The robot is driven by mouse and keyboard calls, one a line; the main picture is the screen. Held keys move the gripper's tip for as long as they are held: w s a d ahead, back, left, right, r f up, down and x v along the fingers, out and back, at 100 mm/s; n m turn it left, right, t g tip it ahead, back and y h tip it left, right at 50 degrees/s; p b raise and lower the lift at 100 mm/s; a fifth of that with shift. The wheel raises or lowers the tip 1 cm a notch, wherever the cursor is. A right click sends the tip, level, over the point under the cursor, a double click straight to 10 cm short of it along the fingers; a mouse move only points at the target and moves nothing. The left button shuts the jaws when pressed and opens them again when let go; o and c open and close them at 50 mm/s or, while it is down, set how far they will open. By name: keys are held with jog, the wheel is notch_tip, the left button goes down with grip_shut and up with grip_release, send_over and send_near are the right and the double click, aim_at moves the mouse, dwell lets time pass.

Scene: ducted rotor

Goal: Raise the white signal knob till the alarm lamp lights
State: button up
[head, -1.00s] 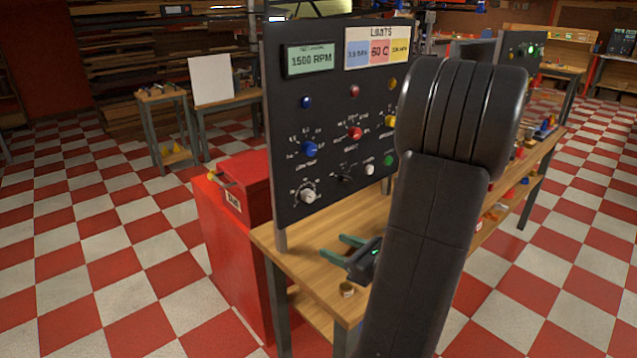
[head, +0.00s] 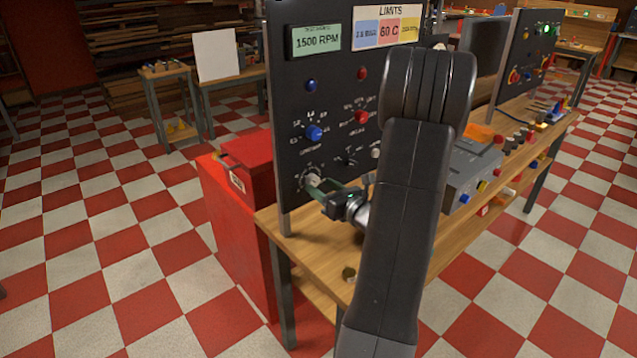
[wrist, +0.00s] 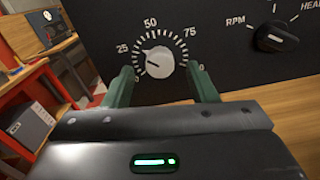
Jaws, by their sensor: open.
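The white signal knob (wrist: 158,61) is on the dark upright panel (wrist: 225,80), inside a printed scale with marks such as 25, 50 and 75. Its pointer mark sits near the low left part of the scale, about at 25. My gripper (wrist: 161,87) is open, one green finger on each side of the knob's lower part. I cannot tell whether the fingers touch it. In the head view my gripper (head: 322,187) is at the panel's lower left, by the white knob (head: 311,181). A small red lamp (head: 362,73) on the panel looks unlit; I cannot tell if it is the alarm lamp.
A black selector knob (wrist: 276,38) is right of the white knob. Blue (head: 314,132) and red (head: 361,117) knobs sit higher on the panel. A red cabinet (head: 240,190) stands left.

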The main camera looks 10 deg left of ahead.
jog(key=shift+x, duration=1.15)
jog(key=c, duration=1)
jog(key=shift+o, duration=0.2)
jog(key=shift+m+p, duration=0.5)
jog(key=shift+m, duration=0.6)
jog(key=o, duration=1)
jog(key=shift+c, duration=0.2)
